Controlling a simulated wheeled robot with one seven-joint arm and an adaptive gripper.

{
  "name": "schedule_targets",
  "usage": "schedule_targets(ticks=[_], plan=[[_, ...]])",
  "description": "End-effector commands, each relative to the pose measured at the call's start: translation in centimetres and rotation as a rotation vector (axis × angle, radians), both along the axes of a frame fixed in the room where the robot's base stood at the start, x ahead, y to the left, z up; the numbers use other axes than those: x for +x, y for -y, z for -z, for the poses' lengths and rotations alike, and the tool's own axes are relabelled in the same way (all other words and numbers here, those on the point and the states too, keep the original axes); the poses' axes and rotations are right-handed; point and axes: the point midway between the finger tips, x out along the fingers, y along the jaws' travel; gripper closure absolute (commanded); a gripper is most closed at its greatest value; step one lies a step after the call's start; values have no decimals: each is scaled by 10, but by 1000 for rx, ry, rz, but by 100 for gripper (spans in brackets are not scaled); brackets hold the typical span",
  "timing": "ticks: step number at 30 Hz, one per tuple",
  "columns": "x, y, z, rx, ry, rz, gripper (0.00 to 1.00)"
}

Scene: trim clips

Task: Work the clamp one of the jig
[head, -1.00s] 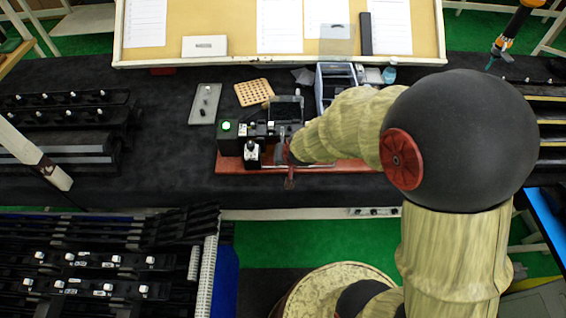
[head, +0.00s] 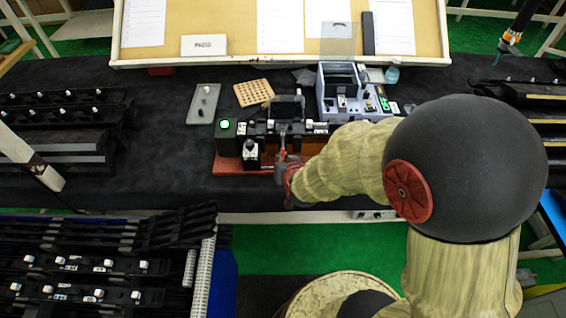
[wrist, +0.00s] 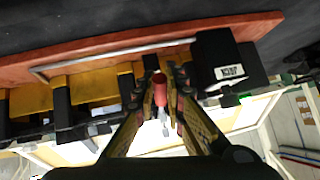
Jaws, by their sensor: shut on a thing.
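The jig is a dark fixture with a green-lit box on a red base (head: 228,168), at mid-table in the head view. The red base also shows along the top of the wrist view (wrist: 100,55). In the wrist view the red clamp handle (wrist: 160,88) stands between my gripper's two fingers (wrist: 161,100), which are shut on it. In the head view my gripper (head: 287,168) is at the front edge of the red base. A grey clamp arm (head: 283,134) shows just behind it. The arm hides the jig's right front part, and I cannot tell which clamp this is.
A black block with a white label (wrist: 228,65) stands close to my gripper in the wrist view. A grey tray (head: 203,105), a perforated wooden board (head: 254,92) and a grey machine (head: 342,85) stand behind the jig. The dark table (head: 150,160) is clear left of it.

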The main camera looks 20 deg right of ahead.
Motion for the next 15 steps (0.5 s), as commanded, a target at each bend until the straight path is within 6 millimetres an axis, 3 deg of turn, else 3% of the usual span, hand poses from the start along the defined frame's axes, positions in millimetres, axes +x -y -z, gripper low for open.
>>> schedule_targets(ticks=[4,5,15], plan=[[0,0,1,1,-2,1,100],[0,0,1,1,-2,1,88],[0,0,1,0,-2,0,70]])
